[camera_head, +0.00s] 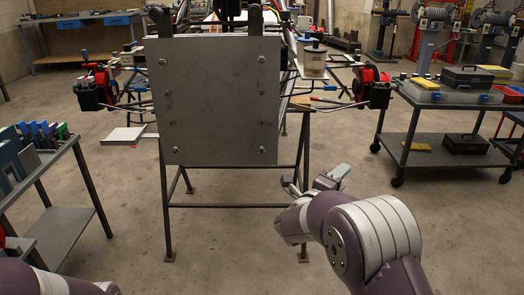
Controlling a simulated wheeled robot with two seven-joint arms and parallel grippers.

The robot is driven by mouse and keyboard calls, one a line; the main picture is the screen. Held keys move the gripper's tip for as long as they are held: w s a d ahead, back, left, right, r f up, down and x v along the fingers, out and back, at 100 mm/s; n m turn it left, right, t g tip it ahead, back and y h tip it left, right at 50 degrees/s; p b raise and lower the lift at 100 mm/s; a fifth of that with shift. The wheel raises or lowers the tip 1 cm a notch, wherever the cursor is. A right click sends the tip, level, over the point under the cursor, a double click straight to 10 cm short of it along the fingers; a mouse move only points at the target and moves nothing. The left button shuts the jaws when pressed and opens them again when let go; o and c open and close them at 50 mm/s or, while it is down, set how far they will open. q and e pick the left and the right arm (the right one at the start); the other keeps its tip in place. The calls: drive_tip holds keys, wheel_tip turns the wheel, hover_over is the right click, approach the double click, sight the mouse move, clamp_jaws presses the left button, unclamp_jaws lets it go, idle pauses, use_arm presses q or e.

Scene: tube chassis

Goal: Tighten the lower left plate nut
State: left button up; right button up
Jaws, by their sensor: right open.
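A large grey metal plate (212,100) stands upright on the front of the tube chassis, facing me. Nuts show near its corners and right side. The lower left plate nut (175,149) is a small bright spot near the plate's bottom left corner. My right gripper (318,184) is open, low and to the right of the plate, apart from it and from the nut. No tool shows in its jaws. Of my left arm only a link shows at the bottom left; its gripper is out of view.
The chassis rests on a dark metal stand (235,205). A cart (455,153) with cases stands at the right, and a table (62,185) with coloured items at the left. Red and black hub units (371,87) stick out on both sides. The floor in front is clear.

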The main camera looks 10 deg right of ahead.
drive_tip(key=w+a+r+n+t+y+p, duration=0.1)
drive_tip(key=a+r+n+p, duration=0.1)
drive_tip(key=a+p, duration=0.2)
drive_tip(key=n+t+y+p, duration=0.45)
drive_tip(key=n+y, duration=0.55)
drive_tip(key=n, duration=2.1)
approach(262, 152)
drive_tip(key=shift+t, duration=0.35)
drive_tip(key=w+b, duration=0.1)
drive_tip(key=w, duration=0.1)
drive_tip(key=w+b, duration=0.1)
drive_tip(key=w, duration=0.2)
drive_tip(key=w+d+b, duration=0.1)
drive_tip(key=w, duration=0.1)
drive_tip(key=shift+w+f, duration=0.25)
drive_tip(key=shift+f, duration=0.15)
drive_tip(key=shift+w+r, duration=0.1)
drive_tip(key=shift+w, duration=0.55)
use_arm(q)
wheel_tip(262, 152, up, 7)
drive_tip(key=shift+f, duration=0.15)
use_arm(e)
clamp_jaws()
